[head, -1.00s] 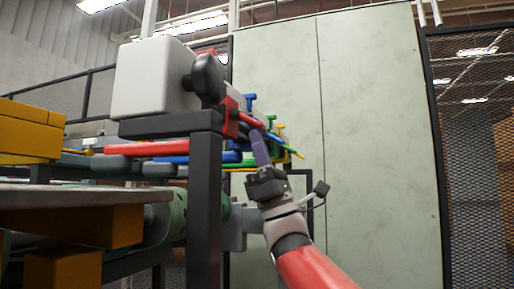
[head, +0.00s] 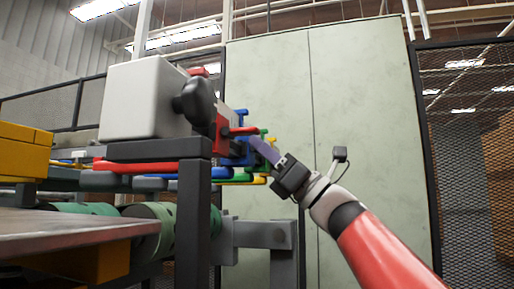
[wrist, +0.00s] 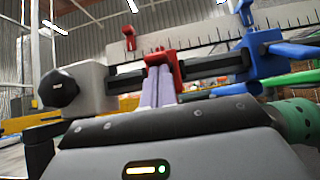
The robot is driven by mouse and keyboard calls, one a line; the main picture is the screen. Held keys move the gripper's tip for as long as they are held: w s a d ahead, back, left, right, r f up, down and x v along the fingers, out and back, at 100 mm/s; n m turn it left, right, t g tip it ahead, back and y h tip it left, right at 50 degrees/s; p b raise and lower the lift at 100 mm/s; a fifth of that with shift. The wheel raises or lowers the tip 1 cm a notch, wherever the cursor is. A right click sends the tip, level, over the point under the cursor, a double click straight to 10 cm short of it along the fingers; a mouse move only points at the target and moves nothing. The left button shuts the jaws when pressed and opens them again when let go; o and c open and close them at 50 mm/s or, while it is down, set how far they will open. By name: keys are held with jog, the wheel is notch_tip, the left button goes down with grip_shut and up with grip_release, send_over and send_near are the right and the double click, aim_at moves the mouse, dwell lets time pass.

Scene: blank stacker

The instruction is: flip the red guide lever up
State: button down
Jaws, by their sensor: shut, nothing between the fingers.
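The red guide lever (head: 243,131) juts to the right from a red guide block (head: 222,134) on the rail, and looks about level in the head view. The red block also shows in the wrist view (wrist: 164,66), straight ahead of my fingers. My gripper (head: 255,142) is shut and empty. Its purple fingertips are just under the lever's outer end in the head view; I cannot tell whether they touch it. In the wrist view the fingers (wrist: 157,88) cover the lower front of the red block, and the lever is not clear there.
A blue guide (wrist: 262,52) sits close to the right of the red one. A black knob (head: 195,98) and a pale box (head: 145,98) stand to the left. Green and yellow guides lie behind. A dark post (head: 195,230) stands below.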

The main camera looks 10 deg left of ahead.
jog(key=shift+d+r+h+p, duration=0.15)
jog(key=shift+r+h+p, duration=0.25)
jog(key=shift+r+p, duration=0.2)
jog(key=shift+d+r+h+p, duration=0.15)
jog(key=shift+r+h+p, duration=0.3)
jog(key=shift+p, duration=0.15)
jog(key=r+h+p, duration=0.1)
jog(key=h+p, duration=0.1)
jog(key=p, duration=0.1)
jog(key=shift+r+g+h+p, duration=0.25)
jog(key=shift+r+g+p, duration=0.05)
jog(key=shift+g+p, duration=0.1)
jog(key=shift+r, duration=0.2)
